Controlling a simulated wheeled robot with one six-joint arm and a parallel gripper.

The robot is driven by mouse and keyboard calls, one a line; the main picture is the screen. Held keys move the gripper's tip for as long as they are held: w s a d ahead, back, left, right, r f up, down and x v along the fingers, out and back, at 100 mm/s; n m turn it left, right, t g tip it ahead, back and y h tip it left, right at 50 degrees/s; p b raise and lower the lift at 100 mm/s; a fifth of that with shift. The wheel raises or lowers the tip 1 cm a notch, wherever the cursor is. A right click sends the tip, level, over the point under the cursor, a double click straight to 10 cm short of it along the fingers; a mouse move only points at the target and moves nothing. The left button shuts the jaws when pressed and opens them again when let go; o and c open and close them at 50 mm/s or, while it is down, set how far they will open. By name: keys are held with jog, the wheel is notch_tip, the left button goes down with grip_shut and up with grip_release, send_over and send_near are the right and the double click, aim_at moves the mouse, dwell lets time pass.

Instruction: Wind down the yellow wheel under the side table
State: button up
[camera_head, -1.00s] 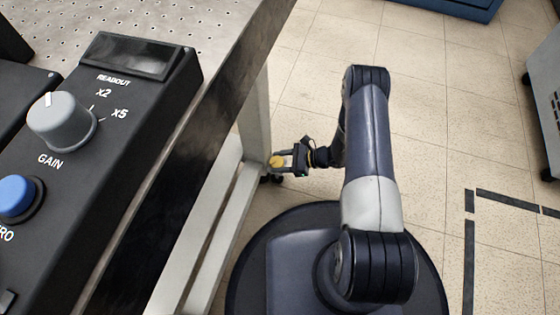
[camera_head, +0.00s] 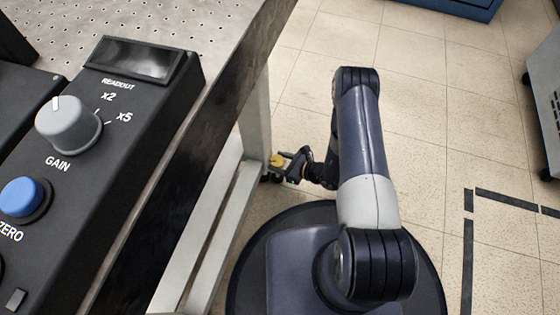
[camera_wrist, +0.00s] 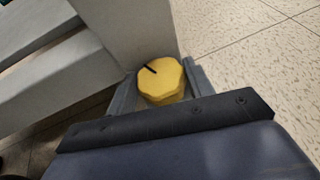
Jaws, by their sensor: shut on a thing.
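The yellow wheel (camera_wrist: 159,82) sits low at the foot of the side table's pale leg. It has a scalloped rim and a dark line on its top, which points to the upper left in the wrist view. It also shows small in the head view (camera_head: 277,160). My gripper (camera_wrist: 157,88) is shut on the wheel, with a finger on each side of it. In the head view my gripper (camera_head: 284,165) reaches in from the right, beside the table leg (camera_head: 255,115). The underside of the wheel is hidden.
The side table (camera_head: 215,25) has a perforated top and carries a black readout box (camera_head: 140,110) with a grey knob and a blue button. Pale lower rails (camera_head: 225,225) run beside the leg. Tiled floor (camera_head: 420,120) is open to the right, with dark tape marks (camera_head: 510,199).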

jog(key=o, duration=0.7)
jog(key=p+v, duration=0.4)
jog(key=v, duration=0.6)
jog(key=shift+s+d+r, duration=0.2)
jog(key=shift+s+r, duration=0.05)
jog(key=shift+o, duration=0.3)
